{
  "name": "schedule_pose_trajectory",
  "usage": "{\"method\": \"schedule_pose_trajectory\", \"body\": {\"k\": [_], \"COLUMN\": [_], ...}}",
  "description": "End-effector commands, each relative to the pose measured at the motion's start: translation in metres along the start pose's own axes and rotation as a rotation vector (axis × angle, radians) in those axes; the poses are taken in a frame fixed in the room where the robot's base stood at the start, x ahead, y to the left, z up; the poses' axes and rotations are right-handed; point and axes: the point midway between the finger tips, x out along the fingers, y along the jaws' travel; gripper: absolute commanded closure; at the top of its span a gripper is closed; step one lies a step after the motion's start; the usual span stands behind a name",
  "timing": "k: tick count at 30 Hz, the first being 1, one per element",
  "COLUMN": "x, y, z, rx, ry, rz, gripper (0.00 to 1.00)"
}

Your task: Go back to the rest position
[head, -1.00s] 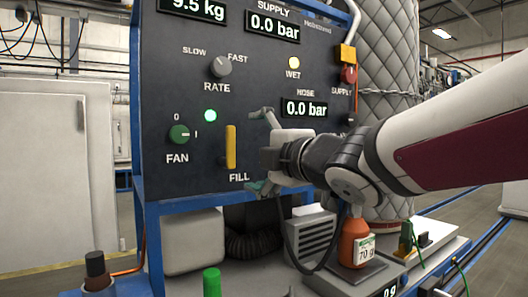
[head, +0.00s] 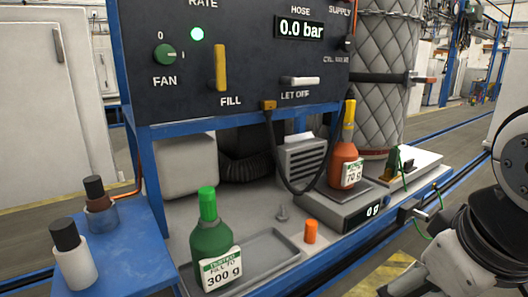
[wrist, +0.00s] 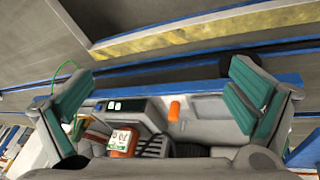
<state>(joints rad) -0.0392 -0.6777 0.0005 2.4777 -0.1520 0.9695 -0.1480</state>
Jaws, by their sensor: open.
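My gripper (wrist: 162,100) shows in the wrist view with its two teal-padded fingers wide apart and nothing between them. In the head view my arm is at the right edge, folded low and clear of the panel; the fingers there are mostly out of frame. The dark control panel (head: 180,90) stands at the upper left. A green bottle (head: 212,240) labelled 300 g stands in a grey tray (head: 270,252). An orange bottle (head: 345,160) labelled 70 g stands on the scale (head: 350,215), which reads 0 g.
A blue side stand (head: 130,255) at the lower left holds a white bottle (head: 75,258) and a brown bottle (head: 98,205). A small orange cap (head: 310,232) stands on the bench. A quilted cylinder (head: 372,100) rises behind. Floor is open at the right.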

Motion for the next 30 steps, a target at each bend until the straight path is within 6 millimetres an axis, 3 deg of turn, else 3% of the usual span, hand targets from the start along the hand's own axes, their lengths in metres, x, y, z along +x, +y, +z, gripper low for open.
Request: {"method": "schedule_pose_trajectory", "body": {"k": [3,9,20,30], "x": [-0.001,-0.009,-0.062,-0.142], "y": [-0.015,-0.044,-0.030,-0.014], "z": [0.044,0.103,0.074,0.047], "rx": [0.121,0.286,0.272,0.270], "ry": [-0.118,-0.300,-0.208,-0.085], "rz": [-0.057,-0.142,-0.128,-0.115], "gripper": [0.00,0.00,0.00,0.00]}}
